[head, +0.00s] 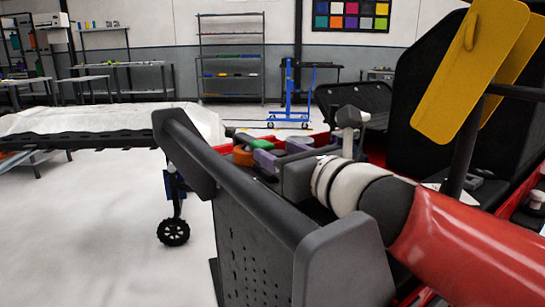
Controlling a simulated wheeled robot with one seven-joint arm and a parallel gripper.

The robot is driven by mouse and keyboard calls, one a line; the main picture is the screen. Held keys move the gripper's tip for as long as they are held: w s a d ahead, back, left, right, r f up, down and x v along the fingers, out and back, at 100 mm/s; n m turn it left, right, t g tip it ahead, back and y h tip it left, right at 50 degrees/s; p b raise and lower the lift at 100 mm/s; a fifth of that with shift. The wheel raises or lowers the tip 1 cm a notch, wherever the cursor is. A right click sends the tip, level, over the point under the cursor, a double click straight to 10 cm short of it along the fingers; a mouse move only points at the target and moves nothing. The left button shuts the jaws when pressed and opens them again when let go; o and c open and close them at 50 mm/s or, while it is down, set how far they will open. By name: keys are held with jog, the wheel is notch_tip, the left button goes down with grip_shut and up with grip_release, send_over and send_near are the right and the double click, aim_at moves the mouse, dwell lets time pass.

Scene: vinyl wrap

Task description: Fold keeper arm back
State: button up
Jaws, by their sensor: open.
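My gripper (295,179) shows as a dark block at the end of my red, dark grey and white arm, in the middle of the head view. It is open, but its fingers are largely hidden behind a grey rail. I see nothing between them. No part can be named as the keeper arm with certainty. Two yellow paddle-shaped plates (468,70) stand tilted at the upper right, apart from my gripper. A pale-topped grey post (350,130) rises just beyond my wrist.
A grey perforated panel with a thick rail (235,185) stands close in front. Coloured pieces, including a purple one (266,160), lie beyond it. A white-covered table (100,122) is at the left. A blue wheeled stand (290,95) is farther back. Floor at the lower left is clear.

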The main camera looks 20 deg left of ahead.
aim_at(269, 146)
jog(key=shift+x, duration=1.5)
jog(key=shift+r, duration=0.1)
grip_shut()
